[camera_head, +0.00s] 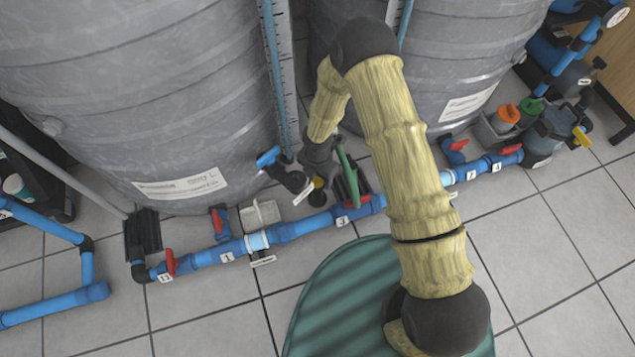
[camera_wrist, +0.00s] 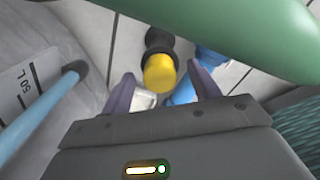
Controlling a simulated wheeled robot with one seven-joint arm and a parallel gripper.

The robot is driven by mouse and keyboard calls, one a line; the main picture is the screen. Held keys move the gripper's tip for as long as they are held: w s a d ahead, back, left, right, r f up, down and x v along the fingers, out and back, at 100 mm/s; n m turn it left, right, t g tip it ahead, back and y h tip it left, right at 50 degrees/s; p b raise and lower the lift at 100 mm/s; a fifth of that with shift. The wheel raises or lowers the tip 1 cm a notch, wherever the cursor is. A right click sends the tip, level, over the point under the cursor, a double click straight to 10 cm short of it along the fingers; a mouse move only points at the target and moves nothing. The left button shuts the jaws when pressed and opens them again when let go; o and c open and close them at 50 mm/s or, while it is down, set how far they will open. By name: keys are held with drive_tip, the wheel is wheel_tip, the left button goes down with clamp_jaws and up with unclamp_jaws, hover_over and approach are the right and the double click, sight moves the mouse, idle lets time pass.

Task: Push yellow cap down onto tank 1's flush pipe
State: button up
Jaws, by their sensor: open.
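The yellow cap (camera_wrist: 160,74) shows between the two fingers of my gripper (camera_wrist: 162,85) in the wrist view, with visible space on both sides. It sits at the end of a dark fitting (camera_wrist: 158,40); I cannot tell how far it is seated. In the head view the yellow cap (camera_head: 319,183) is small, just below my dark gripper (camera_head: 318,160), low beside the grey tanks. My gripper is open and its fingertips are mostly hidden in the head view. The left grey tank (camera_head: 130,90) has a white label; which tank is number 1 is unclear.
A green bar (camera_head: 347,176) stands close to my gripper and fills the wrist view's upper right. Blue pipes (camera_head: 300,228) with red valves run along the tiled floor. A gauge tube (camera_head: 275,70) stands between the tanks. A grey caddy (camera_head: 495,130) holds orange and green caps.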

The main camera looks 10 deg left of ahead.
drive_tip(key=shift+f, duration=0.15)
idle(0.4)
drive_tip(key=c, duration=1)
wheel_tip(320, 180, up, 10)
drive_tip(key=p, duration=0.6)
drive_tip(key=shift+p, duration=0.3)
